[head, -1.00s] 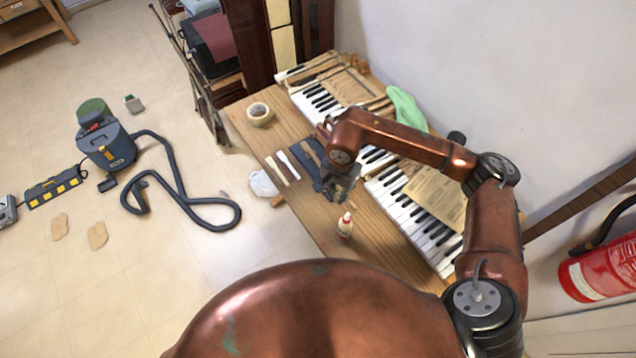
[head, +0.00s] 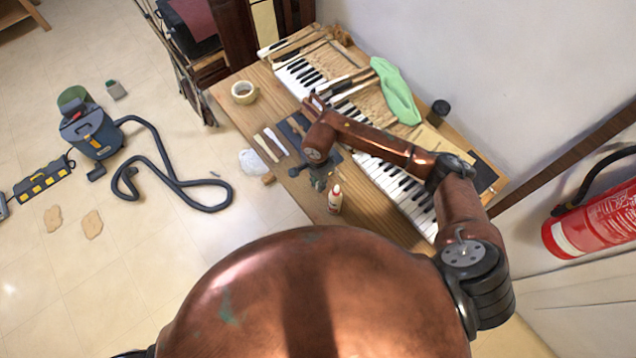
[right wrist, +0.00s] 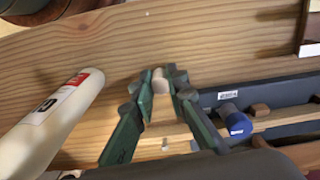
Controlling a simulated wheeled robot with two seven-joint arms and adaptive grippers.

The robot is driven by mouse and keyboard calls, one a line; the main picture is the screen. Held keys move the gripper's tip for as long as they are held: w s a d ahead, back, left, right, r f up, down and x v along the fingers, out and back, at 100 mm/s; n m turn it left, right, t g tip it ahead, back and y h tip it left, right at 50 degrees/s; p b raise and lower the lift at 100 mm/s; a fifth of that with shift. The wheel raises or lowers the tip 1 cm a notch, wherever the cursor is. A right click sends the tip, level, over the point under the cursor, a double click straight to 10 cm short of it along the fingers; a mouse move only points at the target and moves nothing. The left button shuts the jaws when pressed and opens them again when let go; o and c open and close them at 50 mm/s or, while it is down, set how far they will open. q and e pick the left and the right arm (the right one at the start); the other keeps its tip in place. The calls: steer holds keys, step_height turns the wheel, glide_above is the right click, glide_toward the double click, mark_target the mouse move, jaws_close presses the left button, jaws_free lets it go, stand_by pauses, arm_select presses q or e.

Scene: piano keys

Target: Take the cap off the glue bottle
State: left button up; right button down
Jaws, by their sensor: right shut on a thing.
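The glue bottle (head: 335,200) stands upright on the wooden table near its front edge, white with a red label and a red tip. In the right wrist view its white body (right wrist: 52,122) fills the left side, with its near end cut off. My right gripper (head: 319,182) is low over the table, just left of the bottle and apart from its body. In the right wrist view the green fingers (right wrist: 160,84) close on a small beige piece (right wrist: 160,80); I cannot tell whether this is the cap. My left gripper is out of view.
A piano keyboard (head: 404,196) runs along the table's wall side. A tape roll (head: 243,92), pale strips (head: 266,148) and a dark mat lie farther left. A green cloth (head: 396,92) and a black cup (head: 439,108) are at the back. A blue-ended tool (right wrist: 235,122) lies near the fingers.

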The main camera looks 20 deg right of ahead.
steer(key=shift+f, duration=0.25)
steer(key=shift+f, duration=0.1)
steer(key=shift+f, duration=0.1)
steer(key=c, duration=1.9)
jaws_free()
step_height(320, 180, up, 12)
steer(key=shift+r, duration=0.2)
